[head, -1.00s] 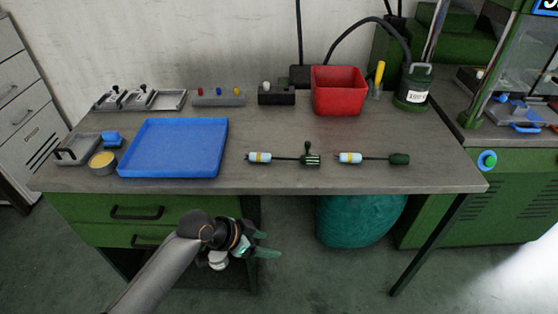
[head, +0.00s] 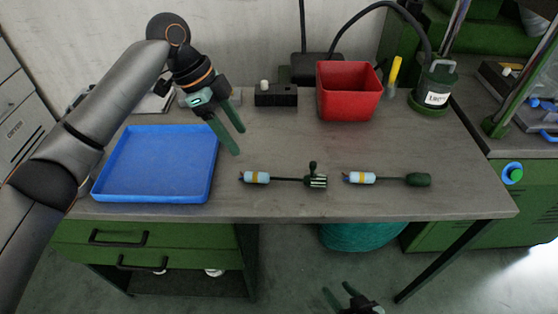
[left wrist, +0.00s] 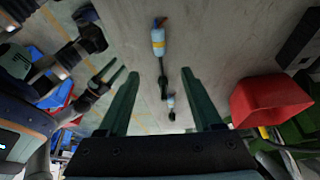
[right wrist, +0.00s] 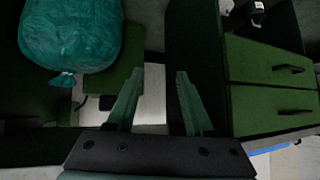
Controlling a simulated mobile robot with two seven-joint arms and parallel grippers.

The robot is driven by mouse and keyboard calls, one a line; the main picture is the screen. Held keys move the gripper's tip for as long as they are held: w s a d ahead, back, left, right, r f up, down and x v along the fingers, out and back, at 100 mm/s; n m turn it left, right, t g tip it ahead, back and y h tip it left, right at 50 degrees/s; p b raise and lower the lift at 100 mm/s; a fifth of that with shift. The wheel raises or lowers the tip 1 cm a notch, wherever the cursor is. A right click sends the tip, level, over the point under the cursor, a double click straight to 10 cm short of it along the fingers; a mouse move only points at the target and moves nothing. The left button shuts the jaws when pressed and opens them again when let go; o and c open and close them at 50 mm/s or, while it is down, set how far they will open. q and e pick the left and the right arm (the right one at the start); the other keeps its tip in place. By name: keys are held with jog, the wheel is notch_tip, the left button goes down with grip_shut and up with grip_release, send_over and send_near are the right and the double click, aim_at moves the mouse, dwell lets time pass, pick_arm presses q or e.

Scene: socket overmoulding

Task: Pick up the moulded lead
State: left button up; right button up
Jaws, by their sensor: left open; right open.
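Two leads lie on the grey table. The left lead (head: 290,180) has a light blue body with a yellow band, a dark cable and a ribbed green end with an upright knob. The right lead (head: 395,179) has a similar body and a smooth dark green end. I cannot tell which is called the moulded lead. My left gripper (head: 239,142) is open and empty above the table, up and left of the left lead. In the left wrist view a light blue body (left wrist: 158,42) shows beyond the open fingers. My right gripper (head: 338,288) is open, low in front of the table.
A blue tray (head: 158,196) lies left of the leads. A red bin (head: 348,92), a black block (head: 275,95) and a green pot (head: 434,90) stand behind. A teal bag (right wrist: 72,35) and green drawers (right wrist: 270,75) are below the table.

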pick_arm(q)
send_over(259, 174)
jog(key=a, duration=0.2)
notch_tip(259, 174, down, 6)
jog(key=shift+r+b, duration=0.1)
jog(key=shift+b, duration=0.25)
jog(key=shift+a+b+x, duration=0.15)
jog(key=shift+b+x, duration=0.05)
jog(key=shift+x, duration=1.3)
jog(key=shift+a+b+x, duration=0.1)
jog(key=shift+b+x, duration=0.05)
jog(key=shift+x, duration=1.3)
jog(key=shift+w, duration=0.1)
jog(key=shift+c, duration=0.4)
grip_shut()
